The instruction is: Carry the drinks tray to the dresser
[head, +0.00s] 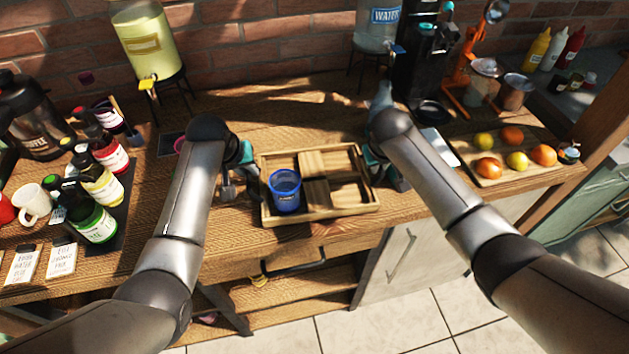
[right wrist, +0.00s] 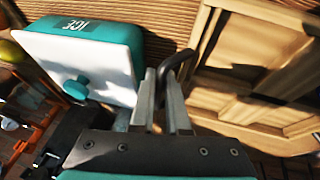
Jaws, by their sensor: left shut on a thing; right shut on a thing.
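The drinks tray (head: 331,213) is a light wooden tray with raised rims and dividers, in the middle of the head view. A blue cup (head: 285,189) stands upright in its left part. My right gripper (right wrist: 168,98) is shut on the tray's dark handle (right wrist: 182,66) at the right end. The tray looks level above the wooden dresser top (head: 262,112); I cannot tell whether it touches it.
Bottles (head: 95,222) and a white mug (head: 34,204) crowd the left. A yellow drink dispenser (head: 146,42) stands at the back. A fruit board (head: 492,176) lies right. A teal ice box (right wrist: 116,34) is close beside my right gripper. The top behind the tray is fairly clear.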

